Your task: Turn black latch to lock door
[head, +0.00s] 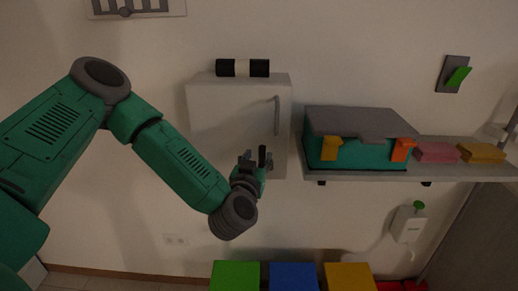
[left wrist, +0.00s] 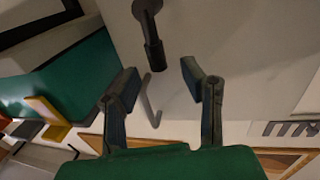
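The black latch (left wrist: 150,38) sits on the pale door of the white cabinet (head: 230,122), with a round pivot and a short lever. In the left wrist view the lever points down the picture toward the gap between my fingertips. My left gripper (head: 255,162) is in front of the lower right part of the cabinet; in the left wrist view it (left wrist: 159,82) is open, with nothing between the fingers. The grey door handle (head: 277,116) is above the gripper in the head view and lies beyond the fingers in the wrist view. My right gripper is out of view.
A shelf (head: 460,172) to the right holds a green box with a grey lid (head: 350,122) and orange clasps, plus a pink block (head: 437,152) and a yellow block (head: 481,153). A black and white cylinder (head: 242,68) lies on the cabinet. Coloured boxes stand below.

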